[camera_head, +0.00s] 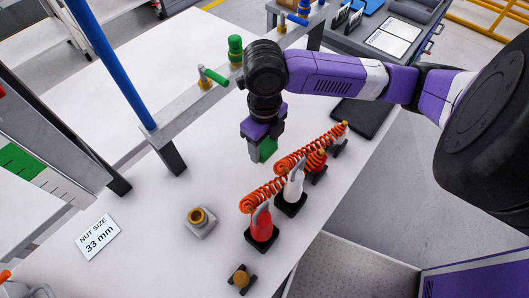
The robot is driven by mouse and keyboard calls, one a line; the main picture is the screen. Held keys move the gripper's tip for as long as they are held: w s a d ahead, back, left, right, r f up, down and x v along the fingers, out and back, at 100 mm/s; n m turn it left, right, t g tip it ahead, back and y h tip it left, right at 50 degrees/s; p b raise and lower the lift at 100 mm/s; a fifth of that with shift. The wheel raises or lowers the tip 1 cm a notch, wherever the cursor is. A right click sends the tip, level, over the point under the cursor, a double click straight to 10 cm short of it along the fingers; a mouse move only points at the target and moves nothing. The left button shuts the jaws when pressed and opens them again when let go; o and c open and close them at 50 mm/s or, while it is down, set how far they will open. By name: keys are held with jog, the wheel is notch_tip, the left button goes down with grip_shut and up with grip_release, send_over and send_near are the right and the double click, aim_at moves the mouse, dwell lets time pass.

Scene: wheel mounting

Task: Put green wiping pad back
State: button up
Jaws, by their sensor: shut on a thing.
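My gripper (260,155) points down over the white workbench, left of the orange coiled hoses. It is shut on the green wiping pad (267,149), which shows as a small green patch at the jaws. The rest of the pad is hidden by the gripper. I cannot tell how high the pad is above the bench.
Tools with orange coiled hoses (262,195) stand on black bases to the right and below. A brass fitting (198,217) and a "NUT SIZE 33 mm" card (97,238) are at lower left. A raised grey rail (190,108) with green and blue parts runs behind. Bare bench lies between.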

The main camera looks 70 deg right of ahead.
aim_at(265, 155)
jog(key=shift+f, duration=2.3)
jog(key=shift+f, duration=0.25)
jog(key=o, duration=1.3)
jog(key=shift+r, duration=0.1)
notch_tip(265, 155, up, 12)
jog(key=shift+r, duration=0.2)
